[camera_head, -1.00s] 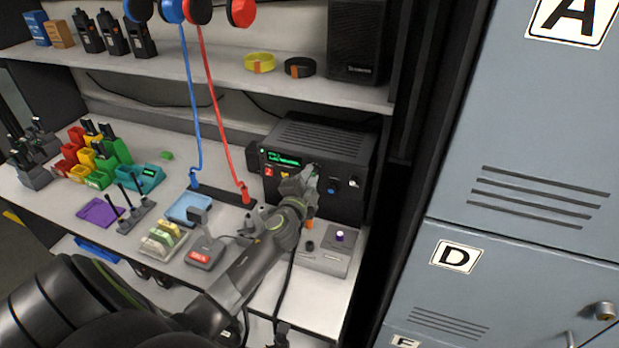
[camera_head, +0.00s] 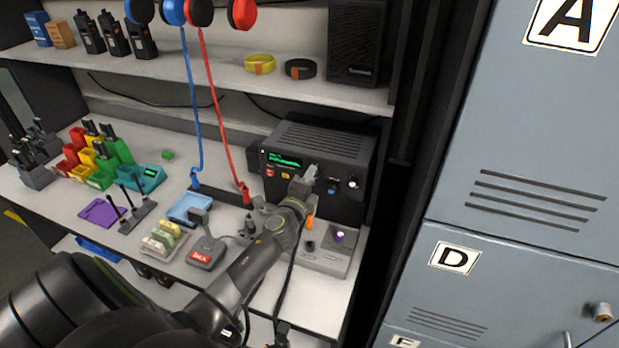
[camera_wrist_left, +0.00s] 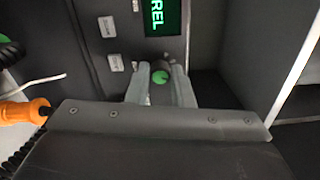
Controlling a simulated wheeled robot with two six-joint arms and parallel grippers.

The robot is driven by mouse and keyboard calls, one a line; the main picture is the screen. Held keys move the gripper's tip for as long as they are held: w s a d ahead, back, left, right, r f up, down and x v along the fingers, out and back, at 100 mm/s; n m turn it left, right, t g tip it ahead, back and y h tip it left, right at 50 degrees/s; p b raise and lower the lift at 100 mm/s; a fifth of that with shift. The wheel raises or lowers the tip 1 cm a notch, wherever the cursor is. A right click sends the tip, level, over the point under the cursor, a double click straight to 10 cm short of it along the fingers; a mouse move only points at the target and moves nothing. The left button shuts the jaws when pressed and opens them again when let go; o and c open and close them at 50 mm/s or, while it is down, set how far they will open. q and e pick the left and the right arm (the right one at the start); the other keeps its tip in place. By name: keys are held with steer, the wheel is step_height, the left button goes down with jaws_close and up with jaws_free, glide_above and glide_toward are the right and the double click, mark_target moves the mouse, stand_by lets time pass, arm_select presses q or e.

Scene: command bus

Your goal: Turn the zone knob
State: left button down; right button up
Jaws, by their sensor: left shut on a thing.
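The radio unit (camera_head: 322,147) is a black box with a green lit display (camera_head: 285,160) at the back right of the desk. My left gripper (camera_head: 311,173) is at its front face, just right of the display. In the head view the gripper hides this knob. I cannot read a label for it. The display also shows in the wrist view (camera_wrist_left: 161,17). My right gripper is not in view.
A blue knob (camera_head: 333,187) and a white knob (camera_head: 353,183) sit close right of my gripper. An orange part (camera_head: 310,221) and a grey control box (camera_head: 325,262) are below. Blue and red cords hang left of the radio. Lockers (camera_head: 520,150) stand at right.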

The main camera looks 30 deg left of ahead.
arm_select(q)
steer(key=shift+f, duration=0.1)
steer(key=c, duration=1.3)
jaws_free()
steer(key=shift+s, duration=0.1)
steer(key=shift+b+v, duration=1)
steer(key=shift+v, duration=7.6)
